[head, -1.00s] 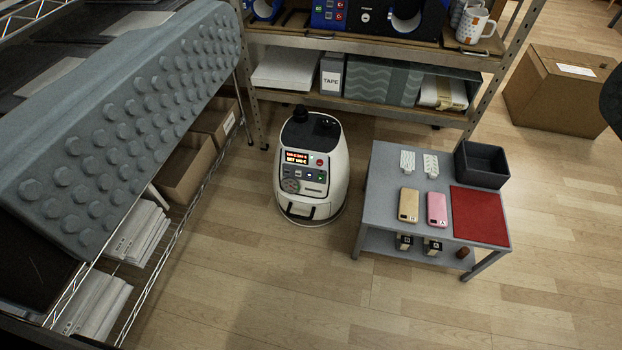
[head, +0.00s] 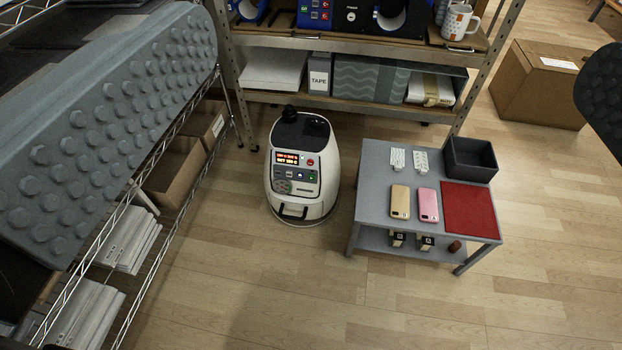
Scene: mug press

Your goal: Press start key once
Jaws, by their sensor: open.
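My gripper (head: 392,75) is open and empty. One grey studded finger fills the left of the view, and the other shows dark at the right edge. A white rounded machine (head: 303,203) stands on the floor between and well beyond the fingers. Its dark panel (head: 295,173) has a lit red-orange display (head: 288,157) and several small keys, including a red one and a green one. Key labels are too small to read, so I cannot tell which is start. Blue (head: 316,14) and black (head: 352,18) machines with small keys stand on the back shelf, cut off by the top edge.
A grey table (head: 376,180) at right holds two phones, a red mat (head: 470,212) and a dark bin (head: 470,160). Wire shelving (head: 170,235) with boxes and papers runs along the left. A cardboard box (head: 540,90) stands at back right. Foreground floor is clear.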

